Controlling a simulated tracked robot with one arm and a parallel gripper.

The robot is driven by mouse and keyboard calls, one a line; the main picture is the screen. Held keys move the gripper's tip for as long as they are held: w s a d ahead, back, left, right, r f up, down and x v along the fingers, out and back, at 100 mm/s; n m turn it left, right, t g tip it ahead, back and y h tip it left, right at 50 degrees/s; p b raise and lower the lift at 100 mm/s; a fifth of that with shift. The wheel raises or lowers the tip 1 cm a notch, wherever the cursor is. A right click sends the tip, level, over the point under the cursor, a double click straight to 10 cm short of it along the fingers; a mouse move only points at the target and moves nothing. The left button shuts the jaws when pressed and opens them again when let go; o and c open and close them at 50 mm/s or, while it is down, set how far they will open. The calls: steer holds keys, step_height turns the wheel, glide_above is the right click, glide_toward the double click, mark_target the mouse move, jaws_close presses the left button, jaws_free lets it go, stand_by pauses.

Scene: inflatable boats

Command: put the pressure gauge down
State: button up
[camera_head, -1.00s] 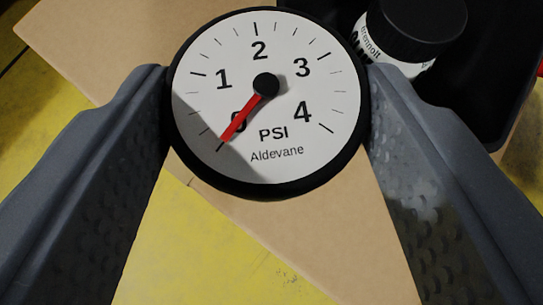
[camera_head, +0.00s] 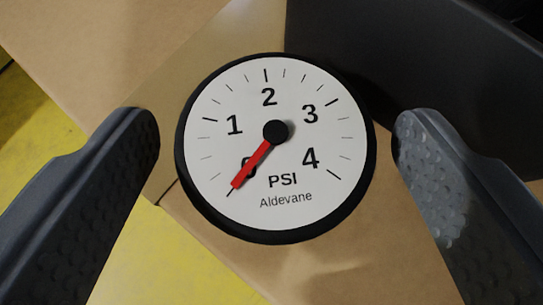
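The pressure gauge (camera_head: 285,190) is round with a black rim and a white face, marked 0 to 4 PSI and "Aldevane". Its red needle points at 0. It is face up towards the camera, in the middle of the view. My gripper (camera_head: 276,128) is open, with one grey textured finger on each side of the gauge. A gap shows between each finger and the rim. The gauge appears to lie on the brown cardboard-like surface (camera_head: 350,265); what is under it is hidden.
A black wall-like object (camera_head: 430,60) stands just behind and to the right of the gauge. A tan panel edge (camera_head: 215,50) runs behind it at the upper left. Yellow floor (camera_head: 30,120) shows at the left and lower left.

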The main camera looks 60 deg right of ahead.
steer(key=shift+a+r, duration=0.1)
steer(key=shift+r, duration=0.1)
steer(key=p+v, duration=0.4)
steer(key=v, duration=0.7)
steer(key=shift+s+a+r, duration=0.2)
steer(key=shift+s+a, duration=0.05)
steer(key=shift+a, duration=0.05)
steer(key=shift+w, duration=0.1)
